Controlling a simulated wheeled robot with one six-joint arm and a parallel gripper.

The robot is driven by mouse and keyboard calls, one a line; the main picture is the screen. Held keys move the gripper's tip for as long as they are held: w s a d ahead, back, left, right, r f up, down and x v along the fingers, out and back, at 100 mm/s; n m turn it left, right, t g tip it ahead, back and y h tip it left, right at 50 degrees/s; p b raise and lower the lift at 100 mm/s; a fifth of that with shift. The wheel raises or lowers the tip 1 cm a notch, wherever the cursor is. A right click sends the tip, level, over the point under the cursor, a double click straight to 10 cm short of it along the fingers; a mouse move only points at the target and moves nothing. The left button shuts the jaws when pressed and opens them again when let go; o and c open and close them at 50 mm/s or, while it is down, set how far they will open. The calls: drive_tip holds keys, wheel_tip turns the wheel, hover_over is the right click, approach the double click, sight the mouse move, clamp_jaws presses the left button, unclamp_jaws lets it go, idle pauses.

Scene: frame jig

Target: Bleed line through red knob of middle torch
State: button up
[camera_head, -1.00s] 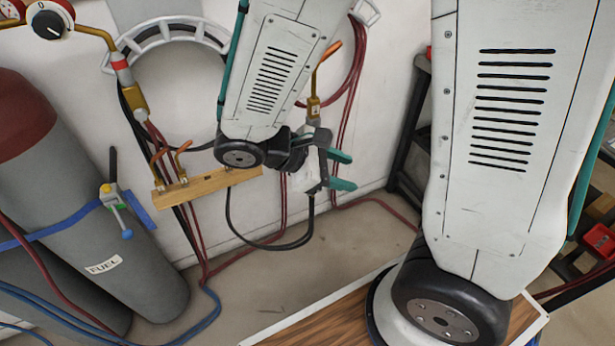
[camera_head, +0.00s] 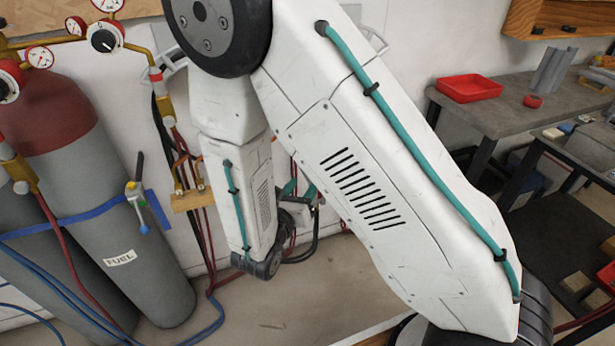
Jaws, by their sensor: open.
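The wooden torch rack (camera_head: 186,201) is on the wall left of my arm, with brass-coloured torch parts (camera_head: 181,172) at its left end. My forearm covers the rest of the rack. I cannot make out the middle torch or its red knob. My gripper (camera_head: 302,190), with teal fingers, is right of the rack behind my arm links. It is partly hidden, small in view, and open, with nothing seen between the fingers.
Grey gas cylinders with red tops (camera_head: 60,110) stand at left, with a regulator (camera_head: 108,38) above. Blue and red hoses run down to the floor. A workbench (camera_head: 520,115) with a red tray (camera_head: 469,88) is at right. Floor below my gripper looks clear.

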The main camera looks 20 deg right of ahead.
drive_tip(key=shift+x, duration=2.55)
